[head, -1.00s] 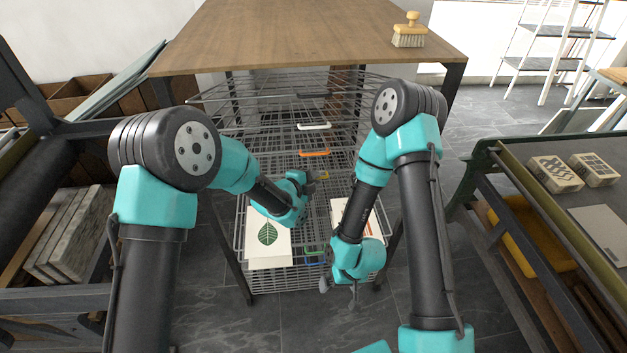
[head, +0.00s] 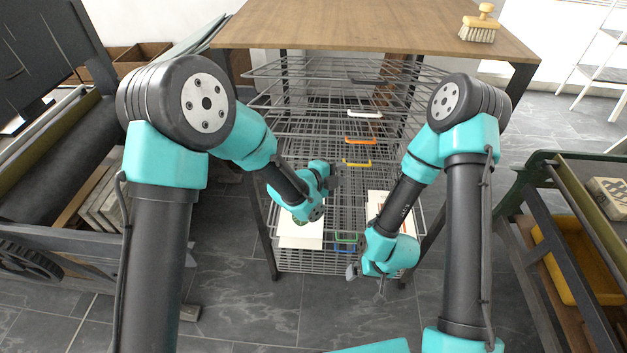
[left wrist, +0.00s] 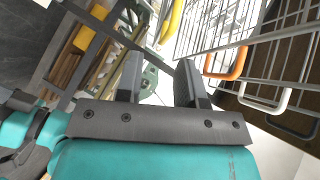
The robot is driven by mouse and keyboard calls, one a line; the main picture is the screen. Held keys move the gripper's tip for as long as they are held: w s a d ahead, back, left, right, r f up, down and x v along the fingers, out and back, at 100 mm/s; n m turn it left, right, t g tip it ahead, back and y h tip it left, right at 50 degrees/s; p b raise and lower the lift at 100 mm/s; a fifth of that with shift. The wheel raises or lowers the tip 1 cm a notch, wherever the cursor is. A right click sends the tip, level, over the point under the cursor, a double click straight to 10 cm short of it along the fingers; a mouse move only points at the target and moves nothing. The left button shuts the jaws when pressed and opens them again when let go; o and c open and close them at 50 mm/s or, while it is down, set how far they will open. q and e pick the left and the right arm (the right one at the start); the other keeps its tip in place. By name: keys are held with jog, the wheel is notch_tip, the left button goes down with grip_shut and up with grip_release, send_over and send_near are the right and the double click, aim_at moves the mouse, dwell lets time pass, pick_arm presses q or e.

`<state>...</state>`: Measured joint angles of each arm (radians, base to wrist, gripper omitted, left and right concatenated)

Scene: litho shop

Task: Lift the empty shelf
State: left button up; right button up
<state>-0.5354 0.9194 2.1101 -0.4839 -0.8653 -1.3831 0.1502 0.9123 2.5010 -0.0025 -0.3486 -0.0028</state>
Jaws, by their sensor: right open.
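A wire drying rack stands under a wooden top (head: 365,22), with stacked wire shelves (head: 300,95). The upper shelves look bare. Handles at their front edges are white (head: 364,113), orange (head: 361,141), yellow (head: 357,163), green (head: 346,238) and blue (head: 344,247). Prints lie lower down, one at left (head: 299,239) and one at right (head: 377,200). My left gripper (head: 335,177) is in front of the shelves, just left of the yellow handle; in the left wrist view (left wrist: 160,80) its fingers are apart and empty. My right gripper (head: 366,282) is open, low at the rack's front.
A brush (head: 479,24) sits on the rack's top. A press with a dark roller (head: 55,150) stands at left. At right is a bench with a yellow tray (head: 560,262) below and a block (head: 610,195) on top. The floor (head: 262,315) before the rack is clear.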

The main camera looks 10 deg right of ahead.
pick_arm(q)
jog(key=v, duration=1)
jog(key=s+a+f+n+g+y, duration=0.1)
jog(key=s+a+f+n+y, duration=0.15)
jog(key=a+f+n, duration=0.65)
jog(key=s+a+f+n+y, duration=0.1)
jog(key=a+f+n+y, duration=0.4)
jog(key=a+f, duration=0.4)
jog(key=s+a+f+n+g+y, duration=0.1)
jog(key=s+a+f+n+g, duration=0.4)
jog(key=s+a+n, duration=0.8)
notch_tip(320, 180, down, 3)
jog(key=shift+s+r+n, duration=0.1)
jog(key=shift+s+n, duration=0.3)
jog(key=shift+n, duration=0.3)
jog(key=shift+y, duration=0.25)
